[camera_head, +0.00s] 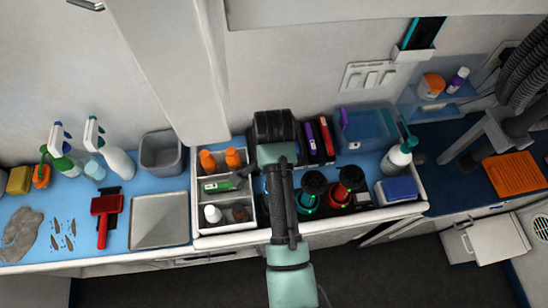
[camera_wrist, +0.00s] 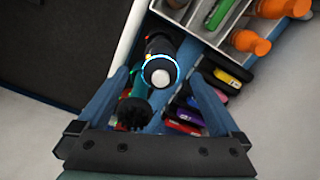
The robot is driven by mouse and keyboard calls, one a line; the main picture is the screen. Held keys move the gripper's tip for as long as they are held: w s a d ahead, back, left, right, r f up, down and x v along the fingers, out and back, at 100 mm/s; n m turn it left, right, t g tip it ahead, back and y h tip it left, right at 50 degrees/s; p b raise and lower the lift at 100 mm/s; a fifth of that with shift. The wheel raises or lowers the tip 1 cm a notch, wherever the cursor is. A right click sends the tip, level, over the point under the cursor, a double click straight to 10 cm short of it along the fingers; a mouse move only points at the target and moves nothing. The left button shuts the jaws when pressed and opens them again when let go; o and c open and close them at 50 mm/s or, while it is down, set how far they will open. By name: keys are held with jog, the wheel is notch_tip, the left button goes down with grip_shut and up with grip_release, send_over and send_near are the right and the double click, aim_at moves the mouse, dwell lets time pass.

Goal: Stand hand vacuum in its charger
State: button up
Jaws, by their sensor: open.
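In the wrist view, a dark rounded device (camera_wrist: 160,70) with a glowing blue ring and a pale round end lies between and beyond my fingertips. It may be the hand vacuum; I cannot tell for sure. A teal item with a black knobbed end (camera_wrist: 133,112) is beside it. My gripper (camera_wrist: 158,77) is open, with nothing seen held between its fingers. In the head view, my arm hides the gripper and the ringed device. Black-topped items with a teal ring (camera_head: 308,199) and a red ring (camera_head: 341,196) stand right of my arm. I cannot identify the charger.
A divided organizer (camera_head: 225,228) with orange bottles (camera_head: 208,161) is left of my arm. Coloured flat cases (camera_head: 326,137), a clear blue bin (camera_head: 368,128), a spray bottle (camera_head: 399,158) and a blue-topped box (camera_head: 397,190) crowd the right. A metal tray (camera_head: 160,219) is farther left.

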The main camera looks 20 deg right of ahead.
jog(key=shift+r, duration=2.8)
